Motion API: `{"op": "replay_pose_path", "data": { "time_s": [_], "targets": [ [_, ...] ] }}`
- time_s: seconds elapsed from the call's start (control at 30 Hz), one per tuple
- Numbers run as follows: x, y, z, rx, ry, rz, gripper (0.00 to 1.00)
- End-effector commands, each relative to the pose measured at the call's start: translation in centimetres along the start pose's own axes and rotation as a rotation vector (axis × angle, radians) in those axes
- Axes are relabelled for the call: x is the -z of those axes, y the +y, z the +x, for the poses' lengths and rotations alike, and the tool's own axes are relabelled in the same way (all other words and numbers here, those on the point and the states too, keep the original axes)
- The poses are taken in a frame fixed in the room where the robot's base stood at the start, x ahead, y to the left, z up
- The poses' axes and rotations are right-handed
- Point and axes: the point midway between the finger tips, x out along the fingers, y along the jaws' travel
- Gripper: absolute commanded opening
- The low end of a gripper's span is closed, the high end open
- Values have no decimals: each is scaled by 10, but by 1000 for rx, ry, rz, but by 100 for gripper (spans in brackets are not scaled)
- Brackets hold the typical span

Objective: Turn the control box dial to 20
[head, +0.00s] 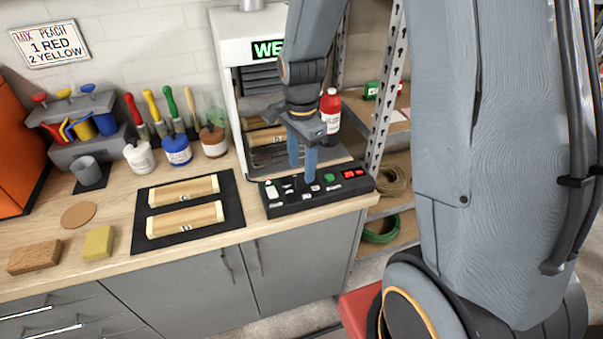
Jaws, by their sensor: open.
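The black control box (322,196) lies at the front edge of the worktop, below the white machine. It carries a white part (271,190) at its left, a green button (329,178), and a small display with red figures (354,174) at its right. My gripper (302,174) points down over the middle of the box, with its two blue fingers apart and nothing seen between them. The fingers cover part of the panel. I cannot make out the dial or its setting, nor tell whether a fingertip touches the box.
The white machine (228,50) with a green lit sign stands behind the box. A black mat (196,233) with two wooden pieces lies to the left. Metal shelving (384,95) rises to the right.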

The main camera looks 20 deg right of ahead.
Motion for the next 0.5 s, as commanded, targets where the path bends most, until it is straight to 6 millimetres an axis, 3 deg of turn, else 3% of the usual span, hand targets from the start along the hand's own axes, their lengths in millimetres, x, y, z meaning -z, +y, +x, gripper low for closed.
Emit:
{"op": "replay_pose_path", "data": {
  "time_s": [0.2, 0.5],
  "targets": [
    [0, -1, -28, 3, 1, 0, 47],
    [0, 0, -41, 0, 0, 0, 47]
  ]
}}
